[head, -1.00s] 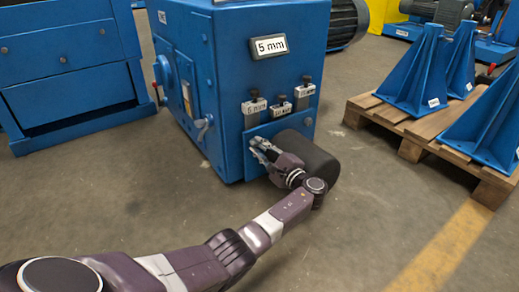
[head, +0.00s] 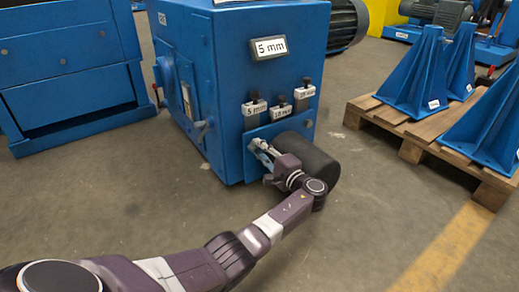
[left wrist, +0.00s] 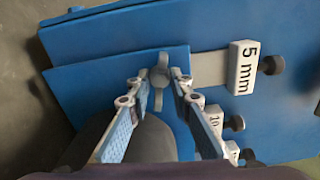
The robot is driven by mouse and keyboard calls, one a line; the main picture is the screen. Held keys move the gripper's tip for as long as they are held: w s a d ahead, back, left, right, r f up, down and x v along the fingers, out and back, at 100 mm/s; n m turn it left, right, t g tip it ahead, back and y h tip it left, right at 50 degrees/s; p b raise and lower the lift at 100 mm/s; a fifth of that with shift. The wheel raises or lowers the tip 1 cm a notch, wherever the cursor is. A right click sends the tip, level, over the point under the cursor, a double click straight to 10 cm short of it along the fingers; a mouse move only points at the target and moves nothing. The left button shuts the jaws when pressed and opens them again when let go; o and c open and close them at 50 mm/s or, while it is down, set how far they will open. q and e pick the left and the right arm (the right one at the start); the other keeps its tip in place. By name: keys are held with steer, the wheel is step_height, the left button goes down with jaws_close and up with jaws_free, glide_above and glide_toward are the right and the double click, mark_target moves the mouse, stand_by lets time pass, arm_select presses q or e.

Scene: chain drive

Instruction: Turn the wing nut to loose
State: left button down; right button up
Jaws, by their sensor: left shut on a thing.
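The wing nut (left wrist: 160,76) is a small grey metal piece on a blue plate (left wrist: 85,85) at the front of the blue machine. It shows in the left wrist view between my fingertips; in the head view my gripper hides it. My left gripper (head: 258,150) reaches the machine's lower front. It also shows in the left wrist view (left wrist: 160,83), its two blue-padded fingers shut on the wing nut from both sides. My right gripper is not in view.
A dark cylinder (head: 313,162) sticks out right beside my left gripper. Above it are labelled gauge blocks, one reading "5 mm" (head: 255,108). A pallet (head: 410,152) with blue stands is at the right. The floor in front is free.

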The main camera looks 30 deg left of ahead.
arm_select(q)
steer(key=c, duration=2)
jaws_free()
steer(key=shift+a, duration=0.1)
steer(key=shift+o, duration=0.2)
steer(key=v, duration=1.2)
steer(key=shift+f, duration=0.1)
